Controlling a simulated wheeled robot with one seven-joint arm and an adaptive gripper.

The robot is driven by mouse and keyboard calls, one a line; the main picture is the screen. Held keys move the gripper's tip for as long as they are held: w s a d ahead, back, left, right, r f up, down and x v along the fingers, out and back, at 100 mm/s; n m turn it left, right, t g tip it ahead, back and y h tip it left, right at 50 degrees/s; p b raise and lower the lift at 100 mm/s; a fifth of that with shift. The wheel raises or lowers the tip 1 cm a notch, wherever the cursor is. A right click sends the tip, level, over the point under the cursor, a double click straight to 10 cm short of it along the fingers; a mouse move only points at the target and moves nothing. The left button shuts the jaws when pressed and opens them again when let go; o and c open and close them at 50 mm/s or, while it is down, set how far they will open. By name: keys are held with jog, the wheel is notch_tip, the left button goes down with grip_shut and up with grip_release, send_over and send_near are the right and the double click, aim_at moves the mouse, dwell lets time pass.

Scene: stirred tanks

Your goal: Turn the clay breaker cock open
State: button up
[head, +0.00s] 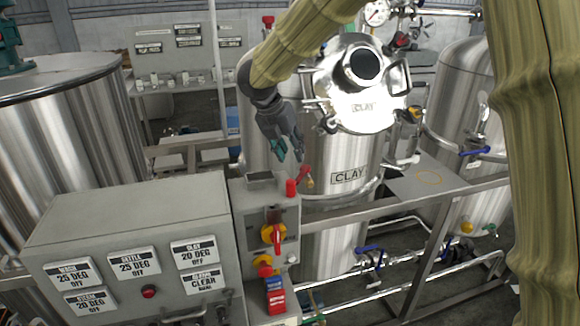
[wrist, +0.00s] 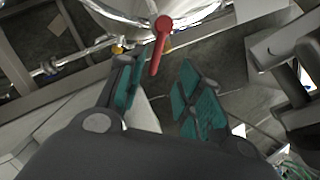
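The steel tank (head: 350,150) labelled CLAY stands in the middle of the head view. A small red lever (head: 304,175) shows at its lower left front, just right of and below my gripper (head: 289,149). In the wrist view a red lever (wrist: 160,46) with a round head hangs from the tank's edge, pointing down and slightly left. It appears to be the same lever, likely the clay breaker cock; no label on it is legible. My gripper (wrist: 160,90) has its teal fingers spread apart with nothing between them. The lever is beyond the fingertips, apart from them.
A grey control box (head: 130,240) with labelled plates stands in front at left. Beside it a panel carries a red and yellow rotary switch (head: 272,234) and a red cylinder (head: 290,188). A steel rail (head: 400,207) and pipes with blue-handled valves (head: 370,250) lie right.

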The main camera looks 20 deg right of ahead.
aim_at(300, 174)
jog(key=p+x, duration=0.3)
jog(key=x, duration=0.6)
jog(key=shift+a+f, duration=0.15)
grip_shut()
